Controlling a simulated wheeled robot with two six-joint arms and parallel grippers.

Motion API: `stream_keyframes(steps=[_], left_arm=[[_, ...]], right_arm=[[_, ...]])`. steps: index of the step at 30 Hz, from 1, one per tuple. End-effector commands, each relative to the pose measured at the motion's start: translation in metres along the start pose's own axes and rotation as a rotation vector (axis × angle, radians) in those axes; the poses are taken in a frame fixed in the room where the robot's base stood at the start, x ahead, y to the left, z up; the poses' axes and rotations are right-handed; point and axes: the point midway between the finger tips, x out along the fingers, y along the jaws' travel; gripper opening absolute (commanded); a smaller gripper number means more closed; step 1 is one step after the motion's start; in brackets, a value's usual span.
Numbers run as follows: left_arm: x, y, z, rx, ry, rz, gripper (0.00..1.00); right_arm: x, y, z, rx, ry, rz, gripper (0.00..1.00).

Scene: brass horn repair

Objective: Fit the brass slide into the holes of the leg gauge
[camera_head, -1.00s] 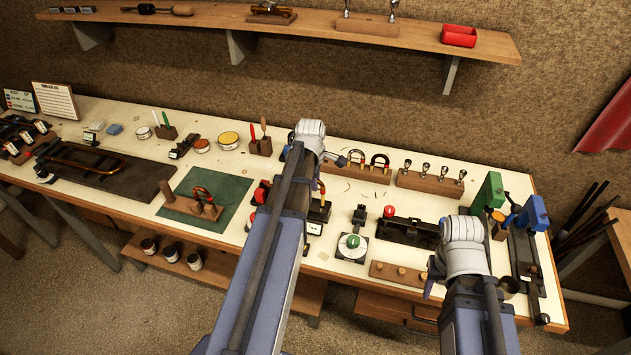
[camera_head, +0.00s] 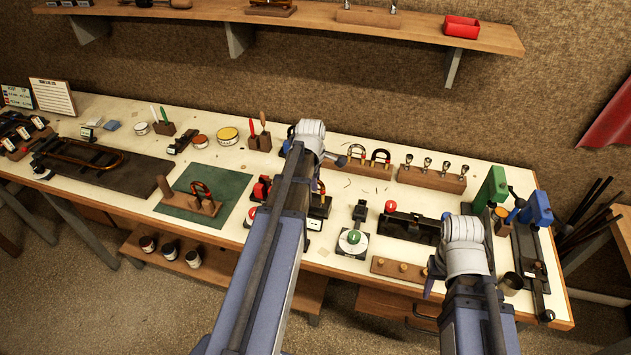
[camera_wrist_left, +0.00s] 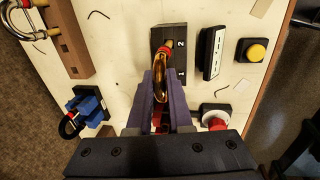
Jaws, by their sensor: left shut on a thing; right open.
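My left gripper (camera_wrist_left: 160,92) is shut on the brass slide (camera_wrist_left: 160,85), which appears almost edge-on between the fingers in the left wrist view. The dark leg gauge (camera_wrist_left: 169,66), marked 1 and 2, lies under the slide's far end, where a red and yellow band shows. I cannot tell whether the legs are in the holes or above them. In the head view my left arm hides most of the gripper (camera_head: 319,187) and slide; the gauge (camera_head: 322,208) partly shows beside it. My right gripper (camera_head: 431,284) is open above the bench at right, mostly hidden by its wrist.
Beside the gauge are a white-faced label block (camera_wrist_left: 211,52) and a yellow button (camera_wrist_left: 257,52). A blue clamp (camera_wrist_left: 88,108) and a wooden rack (camera_wrist_left: 66,45) with U-shaped slides stand on the other side. A green mat (camera_head: 232,190) lies left.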

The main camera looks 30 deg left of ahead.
Motion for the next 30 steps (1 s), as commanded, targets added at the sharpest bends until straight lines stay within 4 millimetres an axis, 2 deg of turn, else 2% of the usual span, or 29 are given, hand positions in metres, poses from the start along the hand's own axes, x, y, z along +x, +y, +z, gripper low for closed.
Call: stream_keyframes(steps=[29,30], left_arm=[[0.024,-0.005,0.0,0.0,0.0,0.0,0.0],[0.022,-0.004,0.0,0.0,0.0,0.0,0.23]], right_arm=[[0.024,-0.002,-0.001,0.0,0.0,0.0,0.5],[0.023,-0.002,-0.001,0.0,0.0,0.0,0.5]])
